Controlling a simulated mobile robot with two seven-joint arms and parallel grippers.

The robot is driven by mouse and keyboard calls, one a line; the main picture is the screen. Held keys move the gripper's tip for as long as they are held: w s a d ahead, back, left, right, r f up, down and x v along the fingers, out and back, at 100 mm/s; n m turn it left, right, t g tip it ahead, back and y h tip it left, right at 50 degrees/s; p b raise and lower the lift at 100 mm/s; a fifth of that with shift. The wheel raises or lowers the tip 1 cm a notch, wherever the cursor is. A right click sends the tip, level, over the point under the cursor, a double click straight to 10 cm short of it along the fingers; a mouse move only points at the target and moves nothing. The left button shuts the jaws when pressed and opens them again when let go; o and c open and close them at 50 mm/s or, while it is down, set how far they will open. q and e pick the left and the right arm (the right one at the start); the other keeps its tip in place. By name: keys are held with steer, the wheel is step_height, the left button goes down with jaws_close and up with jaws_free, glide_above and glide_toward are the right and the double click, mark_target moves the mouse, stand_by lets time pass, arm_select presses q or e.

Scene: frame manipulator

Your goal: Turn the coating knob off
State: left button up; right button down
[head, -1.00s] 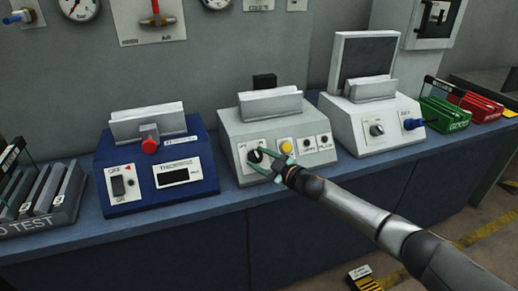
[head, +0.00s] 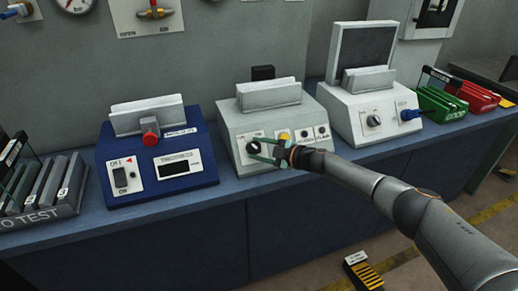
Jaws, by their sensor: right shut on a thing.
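The middle grey machine (head: 240,120) carries a round black knob (head: 253,148) on the left of its sloped front panel. I take it for the coating knob, but its label is too small to read. My right gripper (head: 256,149) reaches in from the right, its green fingers closed around the knob, one above and one below. The knob's pointer direction is hard to make out. My left gripper is not in view.
A blue machine (head: 158,165) stands left, a white machine (head: 350,112) right. Slide racks stand at both bench ends.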

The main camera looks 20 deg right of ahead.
steer(key=shift+r, duration=0.1)
steer(key=shift+c, duration=1.2)
jaws_free()
steer(key=shift+s, duration=0.1)
steer(key=shift+s+d+r+p, duration=0.15)
steer(key=shift+s+d+p, duration=0.2)
steer(key=shift+s+d, duration=0.1)
steer(key=p+v, duration=0.1)
steer(key=v, duration=1)
